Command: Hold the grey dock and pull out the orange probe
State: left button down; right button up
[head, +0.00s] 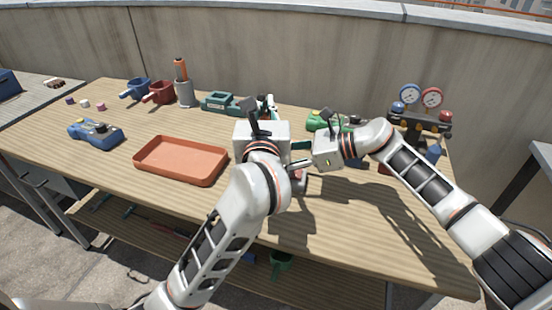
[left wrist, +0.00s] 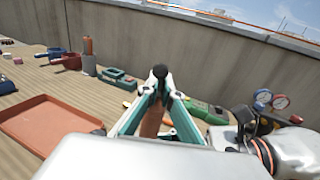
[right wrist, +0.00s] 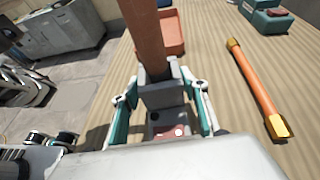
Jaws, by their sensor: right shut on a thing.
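In the right wrist view my right gripper (right wrist: 158,98) is shut on the grey dock (right wrist: 160,78), with one finger on each side. The orange probe (right wrist: 142,35) looks brownish in shade and stands up out of the dock. My left gripper (left wrist: 160,95) reaches over the table, its fingers close together around the probe (left wrist: 151,121). I cannot tell whether they press on it. A dark round tip shows above the fingers. In the head view my left wrist hides the probe and most of the dock.
An orange tray (head: 180,160) lies to the left, with a blue tool (head: 95,133) beyond it. A grey cylinder (head: 184,93) with an orange top stands at the back. A gauge set (head: 421,110) stands at the right. An orange rod (right wrist: 258,88) with yellow ends lies nearby.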

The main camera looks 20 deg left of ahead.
pick_arm(q)
jog(key=shift+r, duration=1.15)
pick_arm(e)
jog(key=o, duration=1.4)
jog(key=o, duration=0.4)
jog(key=shift+o, duration=0.2)
